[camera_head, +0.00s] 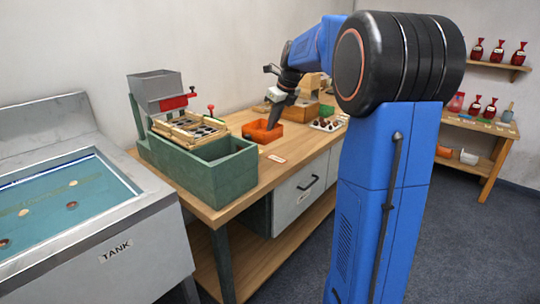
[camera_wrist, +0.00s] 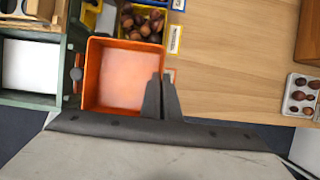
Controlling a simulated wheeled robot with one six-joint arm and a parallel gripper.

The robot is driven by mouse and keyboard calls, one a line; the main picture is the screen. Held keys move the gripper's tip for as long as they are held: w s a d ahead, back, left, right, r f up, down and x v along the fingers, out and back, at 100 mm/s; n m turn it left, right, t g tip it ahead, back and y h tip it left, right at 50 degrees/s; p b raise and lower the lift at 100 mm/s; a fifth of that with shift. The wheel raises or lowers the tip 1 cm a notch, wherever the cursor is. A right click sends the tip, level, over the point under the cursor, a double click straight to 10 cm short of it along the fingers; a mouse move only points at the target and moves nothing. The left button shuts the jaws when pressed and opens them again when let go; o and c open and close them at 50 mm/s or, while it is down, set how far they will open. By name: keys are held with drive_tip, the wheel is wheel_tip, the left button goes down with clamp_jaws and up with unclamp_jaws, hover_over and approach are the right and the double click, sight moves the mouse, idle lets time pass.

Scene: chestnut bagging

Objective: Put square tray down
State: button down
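The square tray (camera_head: 262,132) is orange and empty, level at the bench top beside the green machine. I cannot tell whether its base touches the wood. In the wrist view the tray (camera_wrist: 122,78) fills the middle left. My gripper (camera_head: 272,126) points down at it from above. In the wrist view my gripper's two dark fingers (camera_wrist: 161,78) are close together at the tray's right wall, one on each side, pinching it.
A green machine (camera_head: 222,172) with an open box stands left of the tray. A yellow bin of chestnuts (camera_wrist: 112,20) is just beyond the tray. A white tray with chestnuts (camera_wrist: 288,98) lies right. Bare bench (camera_wrist: 230,60) lies between.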

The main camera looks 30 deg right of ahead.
sight(282, 135)
wheel_tip(282, 135, down, 12)
drive_tip(key=shift+f, duration=0.15)
idle(0.4)
drive_tip(key=c, duration=2)
unclamp_jaws()
drive_tip(key=shift+f, duration=0.1)
drive_tip(key=v, duration=1.2)
